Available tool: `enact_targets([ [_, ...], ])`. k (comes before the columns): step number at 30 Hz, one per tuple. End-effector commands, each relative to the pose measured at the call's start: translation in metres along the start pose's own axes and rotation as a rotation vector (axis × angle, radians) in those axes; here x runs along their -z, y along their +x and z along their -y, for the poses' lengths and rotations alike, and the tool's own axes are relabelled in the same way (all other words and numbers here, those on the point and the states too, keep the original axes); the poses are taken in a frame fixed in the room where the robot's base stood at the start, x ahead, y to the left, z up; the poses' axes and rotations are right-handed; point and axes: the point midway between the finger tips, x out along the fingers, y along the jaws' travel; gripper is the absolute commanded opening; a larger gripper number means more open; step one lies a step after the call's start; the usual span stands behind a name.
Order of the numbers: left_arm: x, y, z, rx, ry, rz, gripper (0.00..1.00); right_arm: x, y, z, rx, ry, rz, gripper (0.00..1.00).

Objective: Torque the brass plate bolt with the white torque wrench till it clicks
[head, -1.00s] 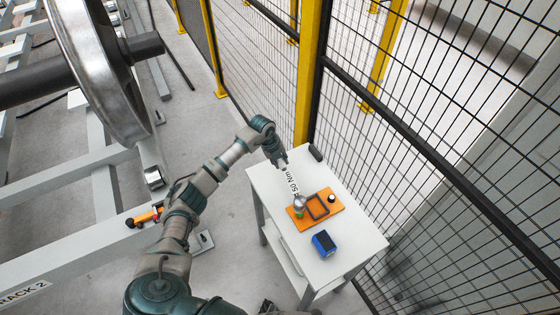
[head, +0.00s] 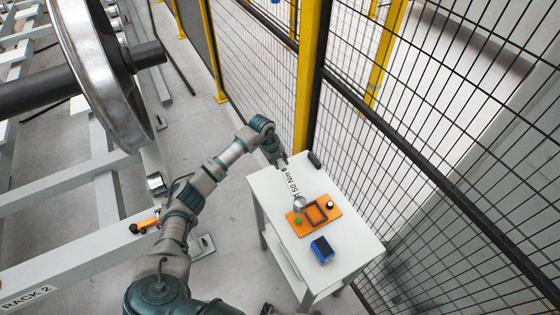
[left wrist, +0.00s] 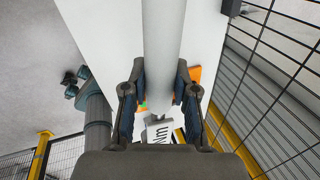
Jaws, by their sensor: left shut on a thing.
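The white torque wrench (head: 293,187), marked "50 Nm", lies over the white table. Its round silver head (head: 299,204) is over the orange board (head: 333,212). My left gripper (head: 281,164) is shut on the far end of the wrench. In the left wrist view the pale wrench shaft (left wrist: 163,50) runs between the fingers of the left gripper (left wrist: 160,105). No brass plate or bolt can be made out; the wrench head hides part of the board. I cannot tell whether the head is seated on anything. My right gripper is not in view.
A blue box (head: 323,249) and a dark cylinder (head: 315,159) stand on the table (head: 355,252). Mesh fencing (head: 440,180) runs close behind; a wheelset (head: 100,75) stands left.

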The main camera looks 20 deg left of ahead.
Motion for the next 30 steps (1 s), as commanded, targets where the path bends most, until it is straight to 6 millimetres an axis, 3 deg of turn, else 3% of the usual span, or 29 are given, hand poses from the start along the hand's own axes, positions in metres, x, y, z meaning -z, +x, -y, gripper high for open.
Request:
enact_targets([
  [21, 0.070, -0.010, -0.023, 0.000, 0.001, -0.001, 0.00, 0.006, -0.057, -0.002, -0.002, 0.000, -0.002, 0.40],
  [30, 0.092, -0.010, -0.031, 0.002, 0.000, 0.000, 0.00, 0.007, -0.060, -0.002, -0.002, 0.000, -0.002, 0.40],
])
